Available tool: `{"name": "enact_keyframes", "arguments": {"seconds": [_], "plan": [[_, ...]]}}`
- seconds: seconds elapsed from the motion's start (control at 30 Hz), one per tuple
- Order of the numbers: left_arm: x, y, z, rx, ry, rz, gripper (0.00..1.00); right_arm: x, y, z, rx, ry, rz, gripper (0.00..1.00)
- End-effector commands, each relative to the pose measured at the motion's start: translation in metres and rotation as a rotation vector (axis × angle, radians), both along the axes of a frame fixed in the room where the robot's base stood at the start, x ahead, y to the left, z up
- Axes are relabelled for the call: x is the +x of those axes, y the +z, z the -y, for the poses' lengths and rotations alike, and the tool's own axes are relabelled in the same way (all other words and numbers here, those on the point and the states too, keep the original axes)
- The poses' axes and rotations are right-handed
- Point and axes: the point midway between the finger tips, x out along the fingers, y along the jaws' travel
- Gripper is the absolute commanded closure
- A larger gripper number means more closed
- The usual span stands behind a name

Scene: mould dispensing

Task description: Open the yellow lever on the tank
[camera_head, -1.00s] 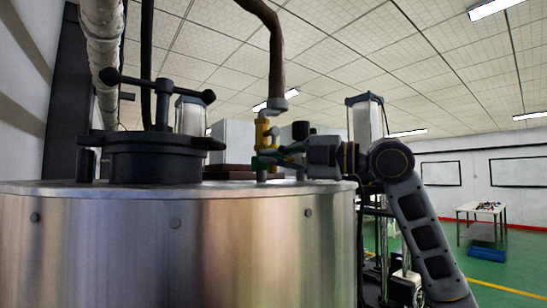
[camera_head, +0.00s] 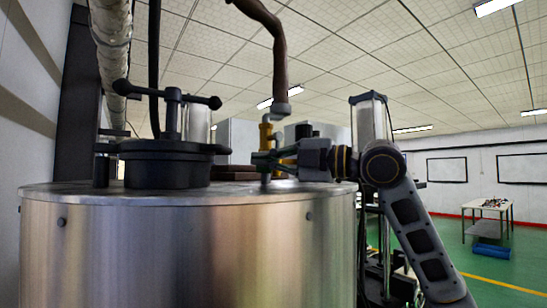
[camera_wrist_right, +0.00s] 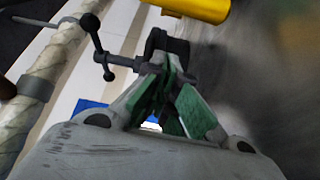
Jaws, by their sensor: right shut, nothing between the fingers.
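The tank (camera_head: 190,245) is a large shiny metal cylinder with a flat top. A yellow valve part (camera_head: 266,134) stands above the tank top, under a brown pipe; I cannot make out the lever's exact position. My right gripper (camera_head: 256,159) reaches in from the right, just in front of and below the yellow part, and hides some of it. In the right wrist view its green-padded fingers (camera_wrist_right: 168,103) are closed together with nothing between them. A yellow piece (camera_wrist_right: 195,8) shows at the top of that view, apart from the fingers. My left gripper is not in view.
A black lid with a crossbar handle (camera_head: 170,160) stands on the tank to the left of my gripper. The brown pipe (camera_head: 280,70) hangs overhead.

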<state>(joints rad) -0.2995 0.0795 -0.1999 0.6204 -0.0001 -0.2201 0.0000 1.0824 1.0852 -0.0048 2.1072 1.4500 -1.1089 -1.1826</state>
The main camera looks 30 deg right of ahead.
Motion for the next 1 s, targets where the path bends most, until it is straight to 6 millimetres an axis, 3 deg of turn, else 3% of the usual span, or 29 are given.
{"name": "enact_keyframes", "arguments": {"seconds": [0.37,1.0], "plan": [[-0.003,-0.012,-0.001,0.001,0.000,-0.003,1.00,-0.021,-0.003,0.012,-0.001,-0.001,0.000,1.00],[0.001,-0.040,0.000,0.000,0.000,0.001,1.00,-0.076,-0.004,0.047,0.000,-0.001,0.001,1.00]]}}
